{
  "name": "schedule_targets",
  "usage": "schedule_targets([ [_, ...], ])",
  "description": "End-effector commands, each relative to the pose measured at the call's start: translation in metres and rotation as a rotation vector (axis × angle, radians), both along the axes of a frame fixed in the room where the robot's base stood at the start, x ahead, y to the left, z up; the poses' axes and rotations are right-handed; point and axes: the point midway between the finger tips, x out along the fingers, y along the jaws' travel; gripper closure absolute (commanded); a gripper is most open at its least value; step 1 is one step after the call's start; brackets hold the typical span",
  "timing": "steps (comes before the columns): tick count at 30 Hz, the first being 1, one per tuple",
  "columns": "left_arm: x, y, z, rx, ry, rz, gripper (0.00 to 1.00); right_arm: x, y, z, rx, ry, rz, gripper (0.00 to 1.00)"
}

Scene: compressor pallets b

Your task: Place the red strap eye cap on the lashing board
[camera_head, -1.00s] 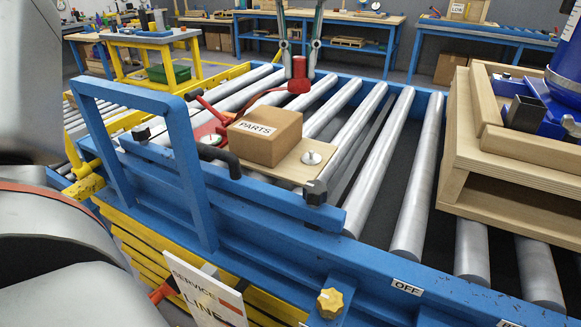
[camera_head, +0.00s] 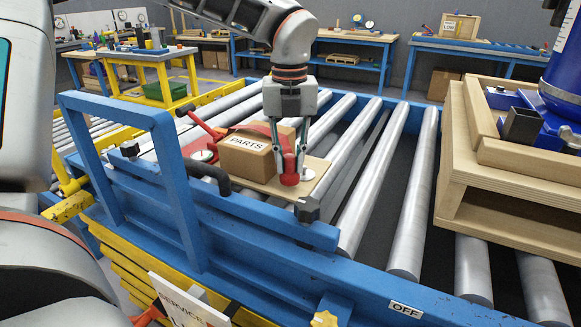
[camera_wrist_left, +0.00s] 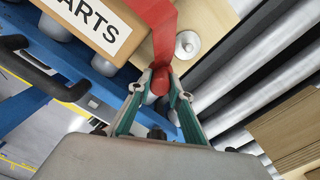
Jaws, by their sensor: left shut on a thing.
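My left gripper (camera_head: 290,172) is shut on the red strap eye cap (camera_head: 289,179). It holds the cap over the right part of the wooden lashing board (camera_head: 262,188), just right of the cardboard PARTS box (camera_head: 243,158). A silver disc-shaped stud (camera_head: 307,174) sits on the board close to the right of the cap. In the left wrist view the cap (camera_wrist_left: 160,82) is between the fingertips, and the red strap (camera_wrist_left: 158,25) runs from it along the box. The stud (camera_wrist_left: 187,44) shows beside it, apart in the picture. I cannot tell the cap's height over the board. My right gripper is out of view.
A blue frame (camera_head: 178,195) and a dark bent handle (camera_head: 212,174) stand in front of the board. Metal rollers (camera_head: 365,185) lie to its right. A wooden pallet (camera_head: 465,170) with blue equipment stands at the far right. Another pale disc (camera_head: 204,156) is left of the box.

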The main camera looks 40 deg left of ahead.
Motion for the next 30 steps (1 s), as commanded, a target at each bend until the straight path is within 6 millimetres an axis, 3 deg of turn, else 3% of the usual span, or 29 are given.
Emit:
schedule_targets([
  [4,0.0,0.0,-0.018,-0.001,0.002,-0.001,1.0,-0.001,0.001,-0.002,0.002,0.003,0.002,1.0],
  [17,0.0,0.0,-0.024,-0.001,0.002,0.0,1.0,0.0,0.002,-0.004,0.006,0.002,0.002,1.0],
  [18,0.0,0.0,-0.024,0.0,0.001,0.0,0.76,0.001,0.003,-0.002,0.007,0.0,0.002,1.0],
  [20,0.0,0.0,-0.023,0.0,0.001,0.0,0.64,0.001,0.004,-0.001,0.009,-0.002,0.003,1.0],
  [30,0.0,0.0,-0.023,0.0,0.001,0.0,0.64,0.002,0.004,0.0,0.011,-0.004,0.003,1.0],
])
